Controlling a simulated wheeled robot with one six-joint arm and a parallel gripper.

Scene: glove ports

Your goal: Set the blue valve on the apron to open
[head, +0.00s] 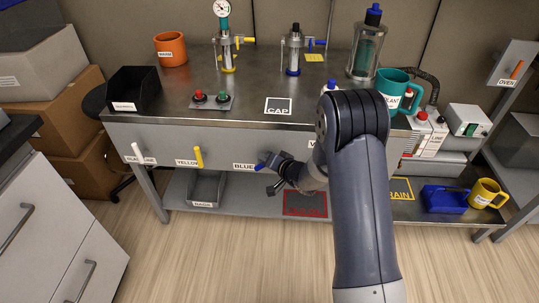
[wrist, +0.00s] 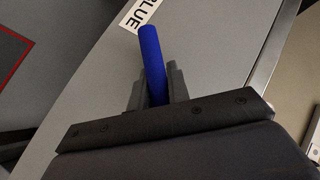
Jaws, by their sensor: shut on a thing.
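The blue valve (head: 261,167) is on the front apron (head: 222,148) of the steel bench, beside a white label reading BLUE (head: 243,166). In the wrist view its blue lever (wrist: 151,50) stands between the two dark fingers of my gripper (wrist: 153,88), next to the BLUE label (wrist: 142,14). My gripper (head: 270,176) is shut on the lever. In the head view the lever looks tilted, with its lower part hidden by the gripper. The valve's pivot cannot be made out.
A yellow valve (head: 198,157) and a white valve (head: 136,150) are further left on the apron. A grey bin (head: 206,188) sits on the lower shelf, with a red-outlined mat (head: 305,204) right of it. The floor in front is clear.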

